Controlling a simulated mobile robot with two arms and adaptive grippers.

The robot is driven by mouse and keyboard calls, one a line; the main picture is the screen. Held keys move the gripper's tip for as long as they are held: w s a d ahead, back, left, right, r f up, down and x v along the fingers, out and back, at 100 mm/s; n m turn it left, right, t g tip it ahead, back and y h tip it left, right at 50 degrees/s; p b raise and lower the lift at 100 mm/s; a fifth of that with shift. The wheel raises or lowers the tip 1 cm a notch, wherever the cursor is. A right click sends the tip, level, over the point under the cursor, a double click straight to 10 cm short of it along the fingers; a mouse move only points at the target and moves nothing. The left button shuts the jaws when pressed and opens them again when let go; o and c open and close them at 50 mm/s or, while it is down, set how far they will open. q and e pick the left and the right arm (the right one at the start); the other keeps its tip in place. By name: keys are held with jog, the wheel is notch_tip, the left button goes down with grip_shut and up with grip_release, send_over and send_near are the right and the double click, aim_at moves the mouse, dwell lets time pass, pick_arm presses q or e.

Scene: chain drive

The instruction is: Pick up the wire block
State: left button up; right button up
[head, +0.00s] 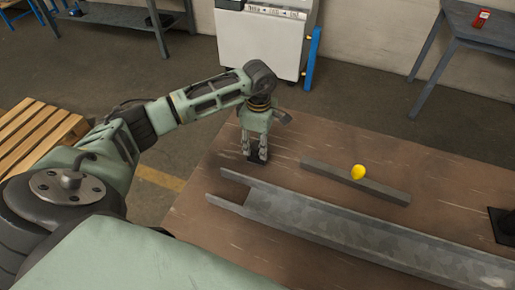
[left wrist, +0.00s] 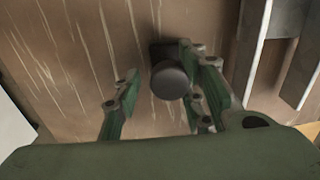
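A small black block, which looks like the wire block (head: 257,159), stands on the brown table (head: 215,205) near its far left edge. In the left wrist view the block (left wrist: 169,80) shows a round dark knob over a squarish base. My left gripper (head: 256,152) points down over it. In the left wrist view the fingers of the left gripper (left wrist: 160,82) are apart, with the knob ahead between their tips, closer to the right finger. I cannot tell whether a finger touches it. My right gripper is not in view.
A long grey metal channel (head: 340,222) lies across the table to the right. Another black object (head: 503,226) stands at the right edge. A wooden pallet (head: 35,140) is at the left.

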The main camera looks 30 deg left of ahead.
pick_arm(q)
jog(key=shift+f, duration=0.3)
jog(key=shift+c, duration=0.7)
grip_shut()
jog(key=shift+r, duration=0.1)
